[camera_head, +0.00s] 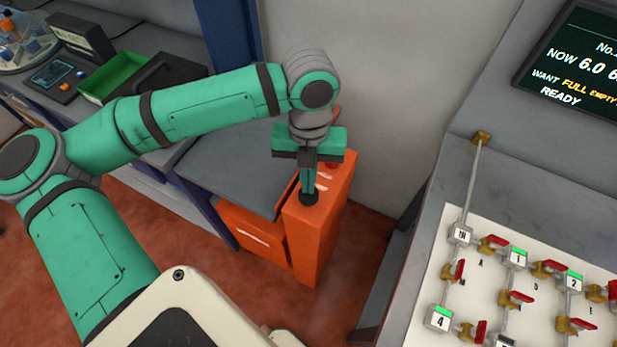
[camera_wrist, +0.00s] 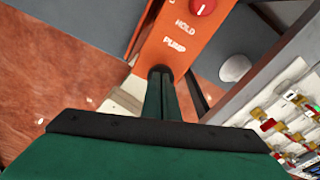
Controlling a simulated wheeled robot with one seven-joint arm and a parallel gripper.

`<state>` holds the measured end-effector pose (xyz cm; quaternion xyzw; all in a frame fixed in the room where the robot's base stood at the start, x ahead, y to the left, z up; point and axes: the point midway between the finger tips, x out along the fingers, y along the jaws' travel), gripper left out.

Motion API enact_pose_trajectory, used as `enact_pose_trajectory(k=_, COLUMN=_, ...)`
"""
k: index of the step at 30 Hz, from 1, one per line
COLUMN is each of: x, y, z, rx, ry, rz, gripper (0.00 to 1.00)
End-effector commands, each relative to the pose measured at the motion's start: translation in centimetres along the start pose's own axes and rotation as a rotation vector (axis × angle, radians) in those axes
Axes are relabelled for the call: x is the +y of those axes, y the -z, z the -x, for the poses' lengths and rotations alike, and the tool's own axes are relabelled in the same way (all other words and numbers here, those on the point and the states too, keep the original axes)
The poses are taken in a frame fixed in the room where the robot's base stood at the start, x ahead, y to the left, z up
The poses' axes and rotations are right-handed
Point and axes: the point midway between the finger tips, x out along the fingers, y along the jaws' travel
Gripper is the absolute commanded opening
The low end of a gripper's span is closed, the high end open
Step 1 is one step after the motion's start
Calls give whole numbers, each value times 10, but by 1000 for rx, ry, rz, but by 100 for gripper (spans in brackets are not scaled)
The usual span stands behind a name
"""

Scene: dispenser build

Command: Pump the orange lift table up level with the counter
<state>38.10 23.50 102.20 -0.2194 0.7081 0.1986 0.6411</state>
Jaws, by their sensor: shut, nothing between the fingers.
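The orange lift table's post (camera_head: 318,235) stands on the floor, with a grey platform (camera_head: 240,165) to its left. The grey counter (camera_head: 60,100) is behind and left of that platform; I cannot tell exactly how their heights compare. My gripper (camera_head: 308,190) points down, fingers shut and empty, at a dark round pump button (camera_head: 309,199) on the post's top. The fingertips appear to touch it. In the wrist view the shut fingers (camera_wrist: 160,72) cover the button beside the PUMP label (camera_wrist: 174,45). A HOLD label and a red knob (camera_wrist: 203,7) are farther along.
A grey bench (camera_head: 510,200) on the right carries a white panel of pipes and red-handled valves, with a dark screen (camera_head: 580,60) behind. A green tray (camera_head: 115,75) sits on the left counter. A blue upright (camera_head: 232,35) stands behind the platform. Red floor is open in front.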

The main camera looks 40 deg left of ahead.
Motion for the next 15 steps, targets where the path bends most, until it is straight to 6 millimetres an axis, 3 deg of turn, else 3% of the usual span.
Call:
enact_pose_trajectory(k=6, x=-2, y=-1, z=-23, rx=5, ry=-1, rz=-4, gripper=0)
enact_pose_trajectory(k=15, x=-2, y=-7, z=-21, rx=2, ry=-2, rz=-4, gripper=0)
